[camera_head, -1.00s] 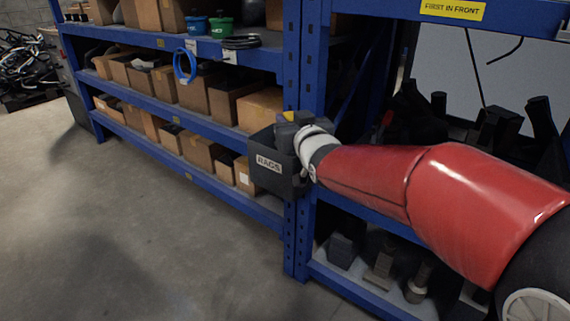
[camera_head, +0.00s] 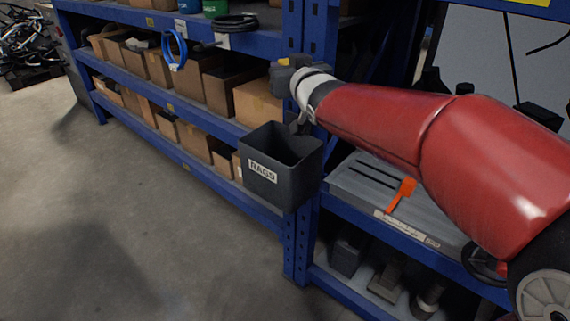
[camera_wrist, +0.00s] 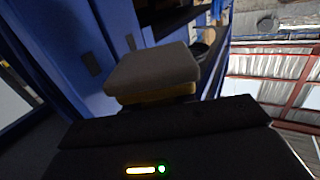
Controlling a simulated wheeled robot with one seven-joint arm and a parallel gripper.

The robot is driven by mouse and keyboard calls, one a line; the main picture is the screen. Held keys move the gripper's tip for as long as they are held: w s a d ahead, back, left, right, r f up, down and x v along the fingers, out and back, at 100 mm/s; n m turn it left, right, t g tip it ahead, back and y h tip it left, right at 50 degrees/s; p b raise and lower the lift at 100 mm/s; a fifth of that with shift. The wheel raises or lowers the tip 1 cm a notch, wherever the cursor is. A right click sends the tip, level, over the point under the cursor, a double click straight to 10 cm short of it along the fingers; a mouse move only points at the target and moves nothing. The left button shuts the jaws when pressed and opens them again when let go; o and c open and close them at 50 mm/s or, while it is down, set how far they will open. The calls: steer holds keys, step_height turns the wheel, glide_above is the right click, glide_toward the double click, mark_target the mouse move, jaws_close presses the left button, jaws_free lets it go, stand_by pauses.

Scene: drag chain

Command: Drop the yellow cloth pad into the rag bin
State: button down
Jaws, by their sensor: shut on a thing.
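The rag bin (camera_head: 281,180) is a dark grey open box with a white RAGS label, fixed at the blue rack post. Its open top faces up and its inside looks dark. My gripper (camera_head: 287,76) is above the bin's back rim, clear of it. The gripper is shut on the yellow cloth pad (camera_head: 283,62), of which only a small yellow bit shows here. In the wrist view the pad (camera_wrist: 155,68) sticks out ahead of the gripper, with a grey face and a yellow layer under it. The fingertips are hidden there.
The blue rack (camera_head: 297,235) with its post stands just behind the bin. Cardboard boxes (camera_head: 258,103) fill the shelves to the left. A blue cable coil (camera_head: 175,50) hangs from a shelf. An orange tool (camera_head: 402,195) lies on the right shelf. The floor in front is clear.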

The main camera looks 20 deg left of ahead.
steer(key=shift+s+f+b, duration=0.1)
steer(key=shift+f+b, duration=0.4)
steer(key=shift+f, duration=2.25)
steer(key=c, duration=1.1)
jaws_free()
steer(key=shift+o, duration=0.2)
steer(key=b+v, duration=0.1)
steer(key=v, duration=0.6)
steer(key=shift+s+d, duration=0.25)
steer(key=shift+s, duration=0.1)
